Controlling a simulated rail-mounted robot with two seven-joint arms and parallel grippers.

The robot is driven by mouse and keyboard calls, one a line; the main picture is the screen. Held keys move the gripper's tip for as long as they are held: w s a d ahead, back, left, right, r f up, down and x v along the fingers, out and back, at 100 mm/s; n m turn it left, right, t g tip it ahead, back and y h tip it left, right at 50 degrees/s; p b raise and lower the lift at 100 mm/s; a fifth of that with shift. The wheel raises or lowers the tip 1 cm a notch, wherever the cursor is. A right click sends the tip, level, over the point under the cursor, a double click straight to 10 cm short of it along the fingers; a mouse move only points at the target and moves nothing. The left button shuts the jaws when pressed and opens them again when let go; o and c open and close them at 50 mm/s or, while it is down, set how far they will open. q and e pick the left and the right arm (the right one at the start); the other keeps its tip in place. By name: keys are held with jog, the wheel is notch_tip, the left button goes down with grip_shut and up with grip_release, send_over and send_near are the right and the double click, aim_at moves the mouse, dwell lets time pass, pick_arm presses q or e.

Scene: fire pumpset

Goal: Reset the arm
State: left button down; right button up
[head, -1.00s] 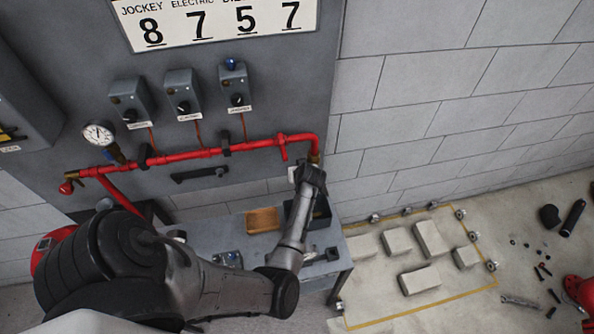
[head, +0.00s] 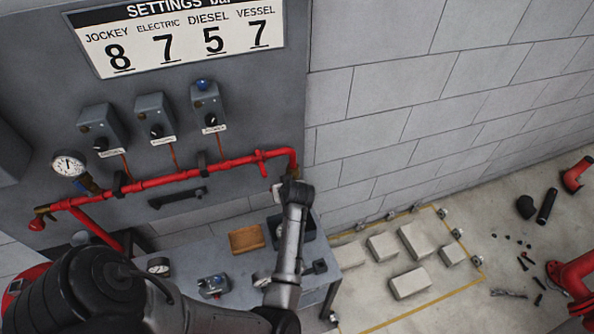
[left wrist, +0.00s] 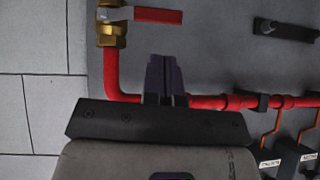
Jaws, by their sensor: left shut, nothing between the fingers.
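My left arm comes in from the lower left in the head view and reaches up to the right end of the red pipe (head: 205,166). My left gripper (head: 292,190) is near the pipe's down-turned end, and its fingertips are hard to make out there. In the left wrist view its dark fingers (left wrist: 165,78) are together and empty, in front of the red pipe (left wrist: 207,102). A brass valve (left wrist: 110,32) with a red lever (left wrist: 157,15) shows at the upper left there, apart from the fingers. My right gripper is in neither view.
A grey bench (head: 190,262) below holds a wooden tray (head: 246,239), a dark bin (head: 308,226) and gauges. Control boxes (head: 155,118) and a pressure gauge (head: 69,164) are on the panel. Pale blocks (head: 410,283) and loose parts lie on the floor at right.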

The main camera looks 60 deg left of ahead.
pick_arm(q)
jog(key=shift+d+r, duration=0.2)
jog(key=s+d+f+m+t+h, duration=0.1)
jog(key=s+d+m+h, duration=0.55)
jog(key=s+d, duration=0.65)
jog(key=s+d+m+t+h, duration=0.1)
jog(key=s+d+m+h, duration=0.2)
jog(key=s+d+m, duration=1.05)
jog(key=w+d+r+n+p, duration=0.1)
jog(key=w+r+p, duration=0.1)
jog(key=r+p, duration=0.5)
jog(key=w+d+r+n+p, duration=0.1)
jog(key=w+r+n+p, duration=0.1)
jog(key=r+p, duration=0.5)
jog(key=shift+w+d+p, duration=0.3)
jog(key=shift+w+p, duration=0.1)
jog(key=shift+w, duration=0.25)
